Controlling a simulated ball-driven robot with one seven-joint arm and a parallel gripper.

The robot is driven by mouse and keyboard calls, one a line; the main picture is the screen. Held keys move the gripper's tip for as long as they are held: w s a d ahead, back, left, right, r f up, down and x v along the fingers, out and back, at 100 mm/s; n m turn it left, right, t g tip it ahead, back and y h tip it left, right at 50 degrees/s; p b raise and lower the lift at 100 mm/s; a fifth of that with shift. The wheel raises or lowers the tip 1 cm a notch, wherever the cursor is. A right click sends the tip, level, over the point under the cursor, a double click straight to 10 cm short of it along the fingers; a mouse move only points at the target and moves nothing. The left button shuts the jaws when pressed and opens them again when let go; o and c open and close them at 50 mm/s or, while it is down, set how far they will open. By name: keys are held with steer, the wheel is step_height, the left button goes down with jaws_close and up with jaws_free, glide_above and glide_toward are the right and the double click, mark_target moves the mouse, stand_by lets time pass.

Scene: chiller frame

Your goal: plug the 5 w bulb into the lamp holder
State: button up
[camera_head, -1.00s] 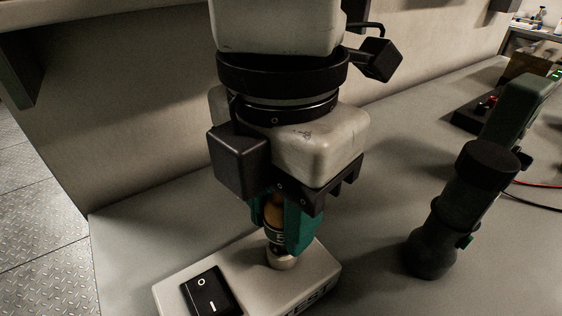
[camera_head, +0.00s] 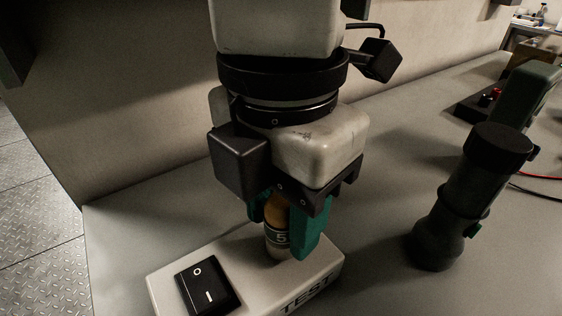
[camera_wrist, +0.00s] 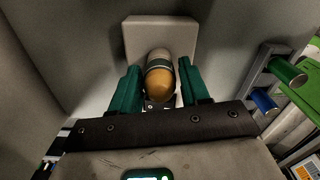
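The bulb (camera_head: 277,228), amber on top with a dark band marked "5", stands upright on the light test box (camera_head: 180,268), at the lamp holder's place. Its base and the holder are mostly hidden behind the bulb and finger. My gripper (camera_head: 284,228) is open around the bulb, one green finger on each side. In the wrist view the bulb (camera_wrist: 160,76) sits between the fingers (camera_wrist: 160,90) with a gap on both sides. The box also shows there (camera_wrist: 160,32) beyond the bulb.
A black rocker switch (camera_head: 207,285) is on the box's near left. A dark torch-like device (camera_head: 465,200) stands to the right on the grey bench (camera_head: 385,135). In the wrist view, a rack with green and blue cylinders (camera_wrist: 287,72) is at right.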

steer(key=shift+o, duration=1.4)
step_height(320, 180, up, 11)
steer(key=p, duration=0.2)
steer(key=shift+f+p, duration=0.1)
steer(key=shift+p, duration=0.3)
